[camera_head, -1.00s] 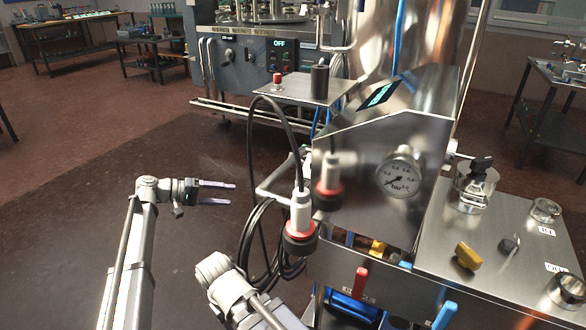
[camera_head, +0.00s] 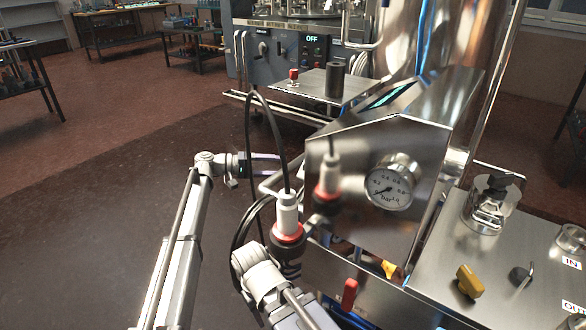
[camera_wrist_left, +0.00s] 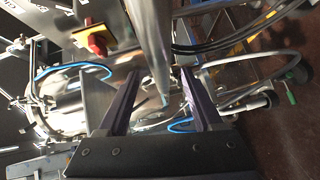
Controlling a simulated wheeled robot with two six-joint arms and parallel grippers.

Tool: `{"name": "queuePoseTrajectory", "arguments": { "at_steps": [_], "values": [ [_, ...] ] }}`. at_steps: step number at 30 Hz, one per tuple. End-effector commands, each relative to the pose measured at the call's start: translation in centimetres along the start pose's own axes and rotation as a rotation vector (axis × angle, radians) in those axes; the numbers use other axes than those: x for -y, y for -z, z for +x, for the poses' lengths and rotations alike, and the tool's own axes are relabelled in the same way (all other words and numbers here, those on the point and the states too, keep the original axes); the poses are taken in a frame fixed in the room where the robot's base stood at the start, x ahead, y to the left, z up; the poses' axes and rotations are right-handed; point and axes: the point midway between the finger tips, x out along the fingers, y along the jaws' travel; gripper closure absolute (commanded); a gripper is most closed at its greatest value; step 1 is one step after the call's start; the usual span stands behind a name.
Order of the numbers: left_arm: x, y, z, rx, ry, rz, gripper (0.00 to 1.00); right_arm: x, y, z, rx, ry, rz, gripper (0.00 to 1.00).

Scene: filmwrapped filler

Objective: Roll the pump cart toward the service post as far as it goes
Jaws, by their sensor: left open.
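The steel unit with a pressure gauge (camera_head: 391,181), which I take as the pump cart, fills the right of the head view. A grey tube handle (camera_head: 268,187) sticks out from its left side. My left gripper (camera_head: 279,162) is open at this handle, its tips partly lost against the shiny steel. In the left wrist view, a metal bar (camera_wrist_left: 152,45) runs down toward the gap between the open fingers (camera_wrist_left: 162,90); I cannot tell whether they touch it. I cannot tell which thing is the service post.
A plug with a red ring (camera_head: 288,222) and black cable hangs beside the handle, close to my arms. Floor at the left (camera_head: 90,220) is clear.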

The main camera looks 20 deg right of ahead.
Motion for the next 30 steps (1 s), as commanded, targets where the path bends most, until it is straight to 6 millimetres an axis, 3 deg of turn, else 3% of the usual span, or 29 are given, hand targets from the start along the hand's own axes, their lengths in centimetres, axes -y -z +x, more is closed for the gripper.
{"name": "queuePoseTrajectory", "arguments": {
  "at_steps": [9, 19, 30],
  "values": [
    [0.1, 0.0, 4.7, 0.002, 0.0, 0.0, 0.33, 0.1, 0.1, 0.7, -0.001, 0.001, -0.001, 0.5],
    [0.0, 0.0, 5.3, 0.0, 0.001, -0.001, 0.34, 0.1, 0.1, 0.7, -0.001, 0.001, -0.002, 0.5],
    [0.0, 0.0, 5.3, 0.0, 0.001, 0.0, 0.76, 0.1, 0.1, 0.7, -0.001, 0.001, -0.001, 0.5]
  ]
}}
